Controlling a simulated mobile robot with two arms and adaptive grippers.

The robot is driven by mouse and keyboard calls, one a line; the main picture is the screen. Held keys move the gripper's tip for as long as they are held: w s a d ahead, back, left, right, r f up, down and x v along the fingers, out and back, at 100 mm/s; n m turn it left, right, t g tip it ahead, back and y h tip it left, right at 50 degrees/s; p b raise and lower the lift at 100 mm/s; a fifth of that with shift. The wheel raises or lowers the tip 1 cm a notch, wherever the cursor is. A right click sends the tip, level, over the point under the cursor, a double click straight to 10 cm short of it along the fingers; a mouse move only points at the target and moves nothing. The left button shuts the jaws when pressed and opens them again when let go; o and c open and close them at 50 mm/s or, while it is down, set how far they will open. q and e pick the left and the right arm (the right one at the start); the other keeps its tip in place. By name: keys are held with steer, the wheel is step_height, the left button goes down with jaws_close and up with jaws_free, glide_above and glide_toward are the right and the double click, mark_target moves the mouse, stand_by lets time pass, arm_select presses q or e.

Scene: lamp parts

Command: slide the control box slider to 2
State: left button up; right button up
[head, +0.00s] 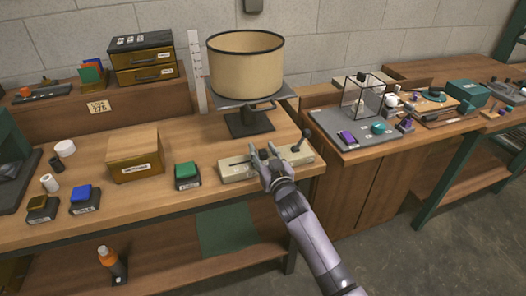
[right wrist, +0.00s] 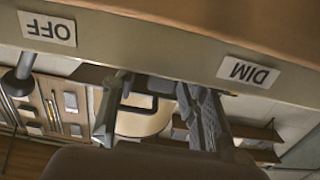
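The control box (head: 236,170) is a long pale box at the front right of the workbench, with a dark slot along its top. A dark lever with a round knob (head: 306,133) stands at its right end. I cannot make out a separate slider knob; my gripper covers part of the slot. In the right wrist view the box face (right wrist: 150,45) appears upside down, with an OFF label (right wrist: 47,28) and a DIM label (right wrist: 249,71). My right gripper (head: 265,152) is over the middle of the box, its fingers apart. Contact is unclear. My left gripper is not in view.
A drum-shaded lamp (head: 246,75) stands just behind the box. A green-topped block (head: 187,174) and a wooden box (head: 134,155) are to the left. A grey board (head: 340,128) with a clear case (head: 363,98) lies on the right bench.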

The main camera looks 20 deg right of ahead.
jaws_close()
stand_by(0.5)
stand_by(0.4)
